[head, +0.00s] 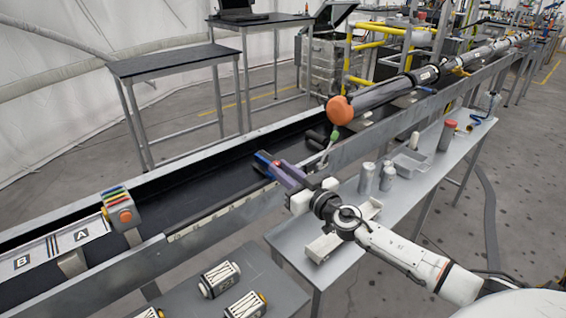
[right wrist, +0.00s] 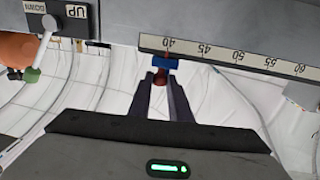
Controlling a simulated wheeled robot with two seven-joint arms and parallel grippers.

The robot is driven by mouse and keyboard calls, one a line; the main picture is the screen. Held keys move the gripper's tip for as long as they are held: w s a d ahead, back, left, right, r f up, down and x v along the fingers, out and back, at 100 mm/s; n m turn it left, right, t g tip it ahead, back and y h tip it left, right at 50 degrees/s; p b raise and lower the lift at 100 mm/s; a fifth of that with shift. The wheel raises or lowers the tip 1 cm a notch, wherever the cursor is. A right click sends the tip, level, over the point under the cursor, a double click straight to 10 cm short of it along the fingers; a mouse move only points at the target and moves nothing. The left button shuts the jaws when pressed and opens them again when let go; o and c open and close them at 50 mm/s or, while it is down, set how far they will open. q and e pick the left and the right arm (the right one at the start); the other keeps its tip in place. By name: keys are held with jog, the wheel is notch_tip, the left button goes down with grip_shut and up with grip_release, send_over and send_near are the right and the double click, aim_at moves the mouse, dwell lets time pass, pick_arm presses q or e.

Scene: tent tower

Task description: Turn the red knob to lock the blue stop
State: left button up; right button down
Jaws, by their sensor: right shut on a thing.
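In the right wrist view the red knob (right wrist: 159,79) sits between the two fingertips of my right gripper (right wrist: 162,82), which is shut on it. The blue stop (right wrist: 165,63) is just beyond the knob, at the edge of a white ruler strip (right wrist: 230,55) near its 40 mark. In the head view my right gripper (head: 279,170) reaches over the front rail of the long black trough, and the blue stop (head: 263,157) shows at its tip. The knob is mostly hidden there by the fingers. How far the knob is turned cannot be told. My left gripper is out of view.
A lever with a green grip (right wrist: 32,75) and an UP/DOWN plate (right wrist: 60,15) is at the left of the wrist view. An orange-capped tube (head: 339,110) lies along the trough. A grey bench (head: 408,200) with small containers stands below my right arm.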

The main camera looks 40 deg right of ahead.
jog(key=shift+w+a+m+g+h+b, duration=0.1)
jog(key=shift+a+m+g+h+b, duration=0.15)
jog(key=shift+m+h, duration=0.65)
jog(key=shift+s+a+m+g+h+b, duration=0.2)
jog(key=shift+m+h, duration=0.35)
jog(key=shift+h, duration=0.7)
jog(key=shift+w+a+m+g+h+b, duration=0.1)
jog(key=shift+w+m+g+h+b, duration=0.15)
jog(key=shift+m+h, duration=0.65)
jog(key=shift+h, duration=0.35)
jog(key=c, duration=1.6)
grip_release()
jog(key=shift+c, duration=0.2)
